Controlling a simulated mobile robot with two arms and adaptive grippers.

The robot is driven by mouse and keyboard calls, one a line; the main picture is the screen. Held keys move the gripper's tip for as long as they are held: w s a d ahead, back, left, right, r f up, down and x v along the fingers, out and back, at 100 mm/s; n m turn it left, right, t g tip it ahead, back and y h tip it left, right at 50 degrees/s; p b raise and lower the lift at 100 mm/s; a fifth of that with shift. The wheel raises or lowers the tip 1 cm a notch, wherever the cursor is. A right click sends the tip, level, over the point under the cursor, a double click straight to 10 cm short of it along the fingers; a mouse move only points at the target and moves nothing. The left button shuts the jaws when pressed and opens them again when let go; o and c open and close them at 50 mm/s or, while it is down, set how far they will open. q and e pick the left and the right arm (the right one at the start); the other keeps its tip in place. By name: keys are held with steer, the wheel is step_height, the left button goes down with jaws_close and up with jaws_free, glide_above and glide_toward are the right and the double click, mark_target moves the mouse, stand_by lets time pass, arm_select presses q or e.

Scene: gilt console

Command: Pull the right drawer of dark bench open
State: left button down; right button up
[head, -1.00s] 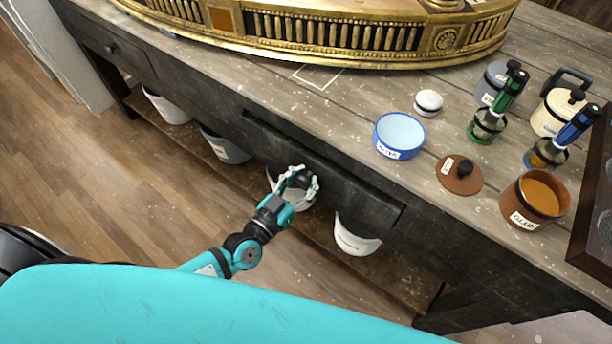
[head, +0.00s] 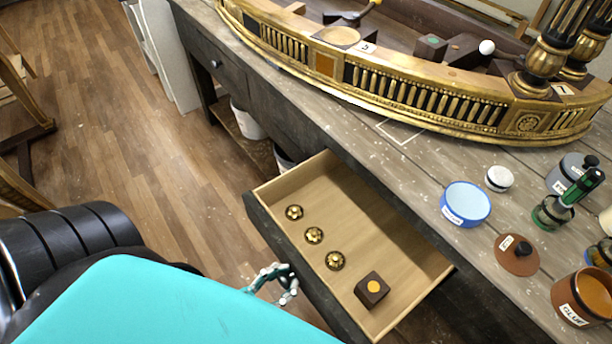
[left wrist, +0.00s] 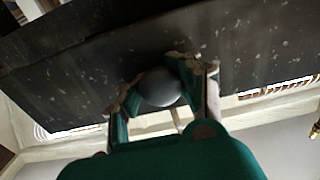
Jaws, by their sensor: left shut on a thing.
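The right drawer (head: 400,247) of the dark bench (head: 325,128) stands pulled well out, its pale wooden inside showing. Several gold rosettes (head: 314,235) and a dark block with an orange disc (head: 371,289) lie in it. My left gripper (head: 285,283) is at the drawer's dark front. In the left wrist view, its fingers (left wrist: 165,92) are shut around the round dark knob (left wrist: 160,87) on the drawer front (left wrist: 80,75). My right gripper is not in view.

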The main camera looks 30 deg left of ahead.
arm_select(q)
steer(key=shift+v, duration=1.2)
steer(key=c, duration=0.8)
jaws_free()
steer(key=shift+c, duration=0.2)
steer(key=v, duration=1.2)
